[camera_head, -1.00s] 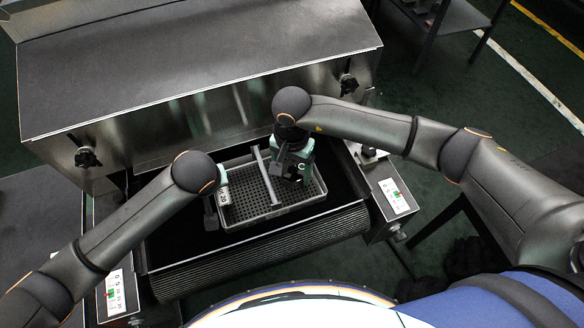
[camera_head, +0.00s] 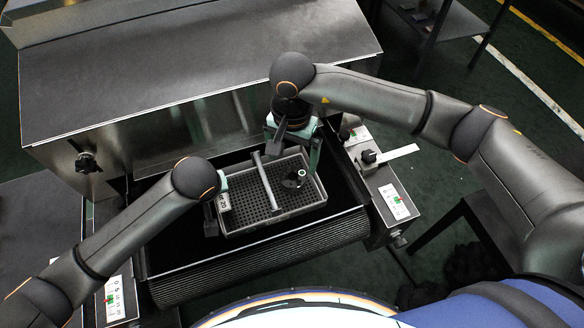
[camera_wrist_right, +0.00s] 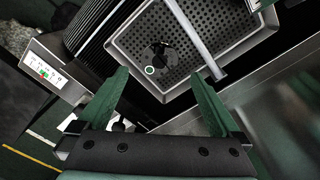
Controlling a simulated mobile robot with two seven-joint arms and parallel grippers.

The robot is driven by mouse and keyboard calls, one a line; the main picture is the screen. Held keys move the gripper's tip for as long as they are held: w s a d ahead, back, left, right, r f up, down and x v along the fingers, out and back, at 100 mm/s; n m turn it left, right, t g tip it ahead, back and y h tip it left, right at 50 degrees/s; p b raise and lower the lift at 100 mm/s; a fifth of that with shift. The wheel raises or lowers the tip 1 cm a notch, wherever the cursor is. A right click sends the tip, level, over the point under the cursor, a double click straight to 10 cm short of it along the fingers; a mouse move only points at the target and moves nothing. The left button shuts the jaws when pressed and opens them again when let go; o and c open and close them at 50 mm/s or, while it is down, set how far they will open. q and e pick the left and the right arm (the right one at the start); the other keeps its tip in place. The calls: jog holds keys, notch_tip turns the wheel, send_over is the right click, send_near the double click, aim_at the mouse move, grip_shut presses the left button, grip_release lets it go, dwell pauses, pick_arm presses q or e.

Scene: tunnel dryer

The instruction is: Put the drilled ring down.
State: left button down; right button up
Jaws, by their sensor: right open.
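The drilled ring (camera_head: 292,181), a small dark round piece, appears to lie on the perforated floor of the grey tray (camera_head: 271,225), right of the tray's crossbar. A small pale-rimmed circle shows on or beside it. In the right wrist view the dark piece (camera_wrist_right: 160,53) lies beyond the fingertips, apart from them. My right gripper (camera_head: 294,152) is open and empty at the tray's back right edge; its green fingers are spread in the wrist view (camera_wrist_right: 160,75). My left gripper (camera_head: 216,198) is at the tray's left wall; its jaws are too hidden to tell their state.
The tray stands on the dark conveyor belt (camera_head: 190,243) before the steel dryer housing (camera_head: 200,70). A crossbar (camera_head: 267,181) spans the tray. Side rails with gauge plates (camera_head: 394,201) flank the belt. Bare belt shows in front of the tray.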

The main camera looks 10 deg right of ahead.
notch_tip(320, 180, up, 4)
jog(key=shift+r, duration=0.1)
pick_arm(q)
jog(key=c, duration=1)
grip_release()
jog(key=v, duration=1.1)
jog(key=shift+s+r, duration=0.25)
jog(key=shift+r, duration=0.25)
